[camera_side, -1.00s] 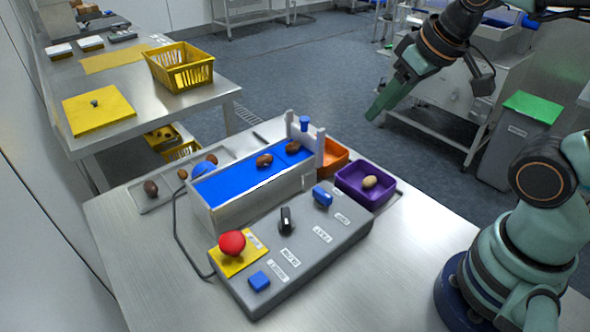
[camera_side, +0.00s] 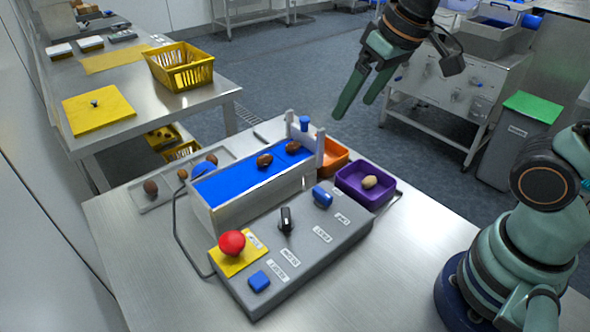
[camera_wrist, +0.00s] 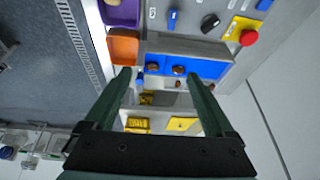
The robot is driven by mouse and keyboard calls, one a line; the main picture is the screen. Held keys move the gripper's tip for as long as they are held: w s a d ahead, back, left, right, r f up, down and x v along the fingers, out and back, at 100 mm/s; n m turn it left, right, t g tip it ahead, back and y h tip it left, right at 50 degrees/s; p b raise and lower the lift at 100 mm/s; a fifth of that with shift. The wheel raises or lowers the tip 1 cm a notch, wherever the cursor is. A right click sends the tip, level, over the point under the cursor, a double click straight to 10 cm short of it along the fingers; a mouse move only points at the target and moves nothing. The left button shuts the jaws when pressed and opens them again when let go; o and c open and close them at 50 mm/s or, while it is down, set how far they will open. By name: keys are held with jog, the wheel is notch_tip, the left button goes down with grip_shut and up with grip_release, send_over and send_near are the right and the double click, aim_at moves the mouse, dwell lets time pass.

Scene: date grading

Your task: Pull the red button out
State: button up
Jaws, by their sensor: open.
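The red button (camera_side: 231,243) is a round mushroom head on a yellow plate (camera_side: 257,247) at the near left end of a grey control box (camera_side: 335,249). The button also shows in the wrist view (camera_wrist: 249,38), at the upper right. My gripper (camera_side: 354,110) is open and empty, high above and behind the table, up and to the right of the button and well apart from it. In the wrist view its two green fingers (camera_wrist: 164,80) stand apart with nothing between them. The button's stem is hidden beneath its head.
The box also carries a blue button (camera_side: 259,281), a black knob (camera_side: 286,220) and a blue switch (camera_side: 322,196). Behind it stands a blue conveyor belt (camera_side: 235,181) with dates. A purple tray (camera_side: 384,199) and an orange bin (camera_side: 334,158) stand at its right end.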

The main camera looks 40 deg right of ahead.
jog(key=w+a+f+n+g, duration=0.1)
jog(key=w+a+g, duration=0.3)
jog(key=a, duration=0.8)
send_over(230, 238)
notch_tip(230, 238, down, 6)
jog(key=shift+n+g+h, duration=0.3)
jog(key=shift+n, duration=0.1)
notch_tip(230, 238, down, 12)
jog(key=shift+r, duration=0.2)
jog(key=shift+c, duration=0.3)
